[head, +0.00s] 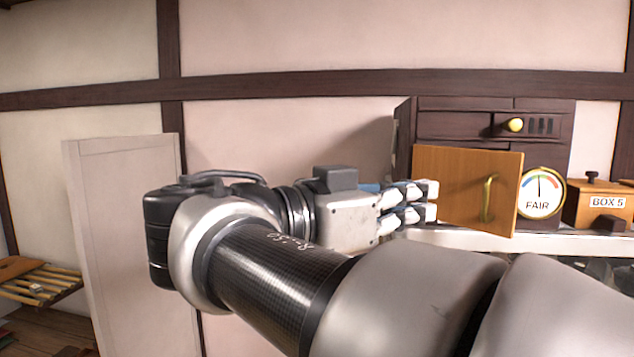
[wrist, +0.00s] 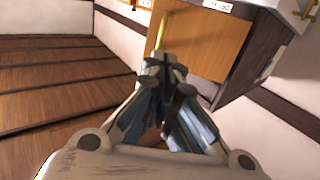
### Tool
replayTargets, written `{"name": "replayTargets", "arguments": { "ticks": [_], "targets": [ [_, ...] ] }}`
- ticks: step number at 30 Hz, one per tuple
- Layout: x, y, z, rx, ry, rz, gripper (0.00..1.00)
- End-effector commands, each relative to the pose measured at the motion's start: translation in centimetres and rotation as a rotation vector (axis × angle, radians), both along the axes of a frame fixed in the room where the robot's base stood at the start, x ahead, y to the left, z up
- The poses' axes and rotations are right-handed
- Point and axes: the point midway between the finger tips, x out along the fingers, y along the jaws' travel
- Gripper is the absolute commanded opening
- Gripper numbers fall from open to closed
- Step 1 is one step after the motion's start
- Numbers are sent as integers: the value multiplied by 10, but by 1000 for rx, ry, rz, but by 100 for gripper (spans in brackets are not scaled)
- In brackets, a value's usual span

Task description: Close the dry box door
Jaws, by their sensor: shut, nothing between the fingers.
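The dry box (head: 465,125) is a dark wood cabinet on the right of the head view. Its orange-brown door (head: 455,185) has a brass handle (head: 488,198) near its right edge. The door's right edge seems to stand out from the cabinet; I cannot tell how far. My gripper (head: 436,200) is shut and empty, and in the head view its fingertips overlap the door's left part. In the wrist view my gripper (wrist: 163,62) points toward the door (wrist: 205,45), with the handle (wrist: 162,30) just beyond the fingertips. Whether they touch the door is unclear.
A round FAIR gauge (head: 540,192) and a wooden box labelled BOX 5 (head: 600,205) are right of the door. A pale upright panel (head: 125,240) and a slatted wooden rack (head: 40,285) are at the left.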

Motion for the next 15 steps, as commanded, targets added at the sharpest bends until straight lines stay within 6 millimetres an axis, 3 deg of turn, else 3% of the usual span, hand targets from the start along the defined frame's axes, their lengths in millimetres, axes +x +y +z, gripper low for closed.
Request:
{"name": "replayTargets", "arguments": {
  "ticks": [9, 15],
  "targets": [
    [26, -66, 1, 0, 3, -6, 0],
    [38, -92, 0, 0, 3, -3, 0]
  ]
}}
